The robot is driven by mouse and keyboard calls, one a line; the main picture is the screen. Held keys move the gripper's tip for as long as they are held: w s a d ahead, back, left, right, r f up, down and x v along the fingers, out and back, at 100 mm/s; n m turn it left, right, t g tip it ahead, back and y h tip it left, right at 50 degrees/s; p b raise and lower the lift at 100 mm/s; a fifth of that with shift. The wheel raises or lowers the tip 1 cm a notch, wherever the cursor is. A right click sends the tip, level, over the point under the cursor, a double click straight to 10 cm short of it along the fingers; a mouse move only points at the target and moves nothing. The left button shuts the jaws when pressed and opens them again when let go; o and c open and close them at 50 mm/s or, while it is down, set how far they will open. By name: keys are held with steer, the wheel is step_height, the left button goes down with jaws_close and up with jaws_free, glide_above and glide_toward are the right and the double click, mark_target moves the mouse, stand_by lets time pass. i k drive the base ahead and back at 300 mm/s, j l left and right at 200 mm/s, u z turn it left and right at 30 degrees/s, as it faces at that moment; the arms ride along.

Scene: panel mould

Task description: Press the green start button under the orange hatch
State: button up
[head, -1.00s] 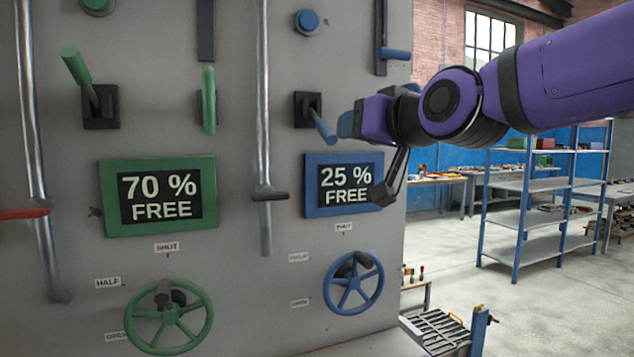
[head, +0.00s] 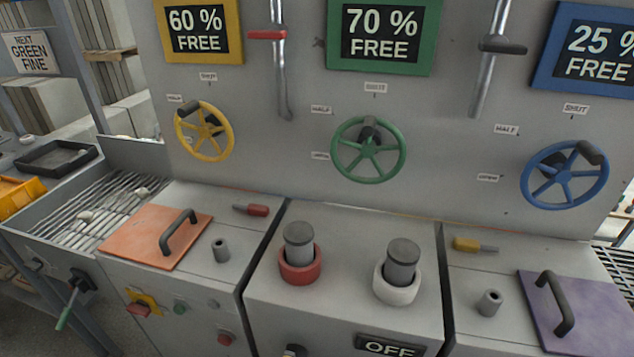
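The orange hatch (head: 135,233) lies flat and closed on top of the left bench unit, with a black handle (head: 178,232) across it. On the unit's front face below it, a small green button (head: 180,307) sits to the right of a red knob (head: 139,309) on a yellow plate. A small grey button (head: 213,303) is right of the green one. Another red knob (head: 225,338) is lower right. My gripper and arm are out of the view.
A green-handled lever (head: 65,317) sticks out left of the buttons. A grey post (head: 221,250) stands beside the hatch. Red (head: 300,272) and white (head: 392,290) collars ring cylinders on the middle unit. A purple hatch (head: 600,310) lies at right.

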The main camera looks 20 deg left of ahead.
mark_target(178, 308)
steer(key=u, duration=2.1)
